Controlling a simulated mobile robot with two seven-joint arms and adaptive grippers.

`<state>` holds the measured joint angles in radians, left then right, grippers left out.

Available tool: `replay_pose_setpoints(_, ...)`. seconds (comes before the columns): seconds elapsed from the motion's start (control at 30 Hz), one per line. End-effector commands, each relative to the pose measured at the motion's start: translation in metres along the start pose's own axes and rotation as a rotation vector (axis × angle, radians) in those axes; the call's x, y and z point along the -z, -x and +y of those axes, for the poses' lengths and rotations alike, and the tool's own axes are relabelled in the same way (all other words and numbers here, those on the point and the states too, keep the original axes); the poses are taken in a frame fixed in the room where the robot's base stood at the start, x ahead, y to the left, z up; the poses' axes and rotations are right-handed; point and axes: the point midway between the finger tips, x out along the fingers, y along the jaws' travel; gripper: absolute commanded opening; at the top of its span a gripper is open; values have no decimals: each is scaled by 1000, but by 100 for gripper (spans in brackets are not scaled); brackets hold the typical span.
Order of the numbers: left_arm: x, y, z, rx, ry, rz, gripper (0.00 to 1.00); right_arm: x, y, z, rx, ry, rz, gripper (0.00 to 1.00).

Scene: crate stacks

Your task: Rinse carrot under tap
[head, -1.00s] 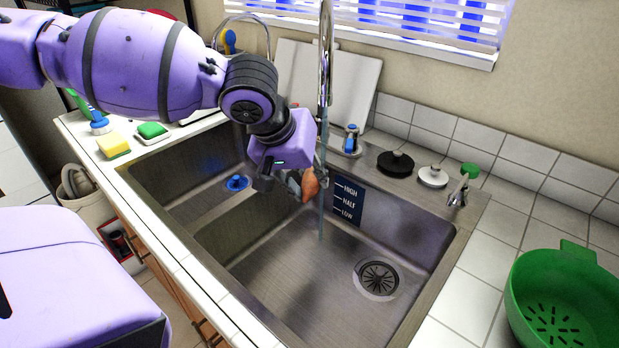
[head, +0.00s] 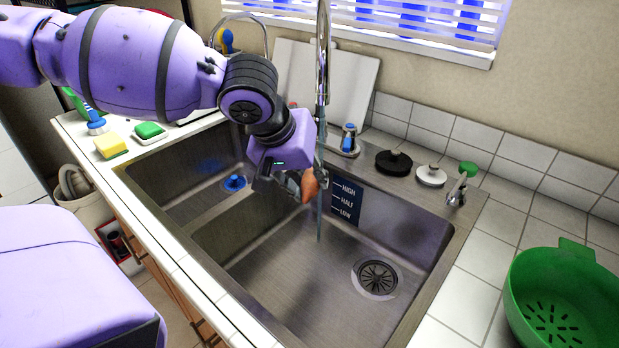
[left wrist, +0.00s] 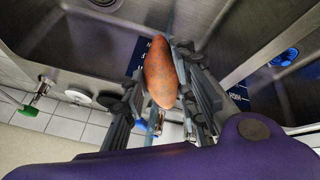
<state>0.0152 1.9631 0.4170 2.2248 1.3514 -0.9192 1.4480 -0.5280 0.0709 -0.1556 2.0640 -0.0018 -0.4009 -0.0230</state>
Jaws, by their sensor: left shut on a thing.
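The orange-brown carrot (head: 309,186) is held over the right basin in the head view. My left gripper (head: 298,184) is shut on it, and in the left wrist view the carrot (left wrist: 160,72) sits between the two fingers of the gripper (left wrist: 165,88). The tall chrome tap (head: 323,60) stands at the back of the sink. A thin stream of water (head: 320,215) falls into the right basin, right beside the carrot. I cannot tell whether the water touches the carrot. My right gripper is not in view.
The double sink's right basin (head: 300,270) has a drain (head: 377,278). A black stopper (head: 393,162) and a white stopper (head: 431,175) lie on the back rim. A green colander (head: 565,300) stands at right. A yellow sponge (head: 110,145) lies on the left counter.

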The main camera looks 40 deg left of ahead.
Motion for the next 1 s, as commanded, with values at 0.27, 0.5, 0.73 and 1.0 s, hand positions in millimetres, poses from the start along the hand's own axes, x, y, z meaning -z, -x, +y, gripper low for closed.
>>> replay_pose_setpoints(0.27, 3, 0, -4, -1, -1, 1, 0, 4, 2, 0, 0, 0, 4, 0)
replay_pose_setpoints(0.5, 2, 0, -3, -1, -1, 1, 0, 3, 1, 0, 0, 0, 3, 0)
replay_pose_setpoints(0.73, -1, 0, 3, -1, -1, 1, 0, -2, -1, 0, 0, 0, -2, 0)
replay_pose_setpoints(1.0, -2, 0, 5, -1, -1, 1, 0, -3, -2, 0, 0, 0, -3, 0)
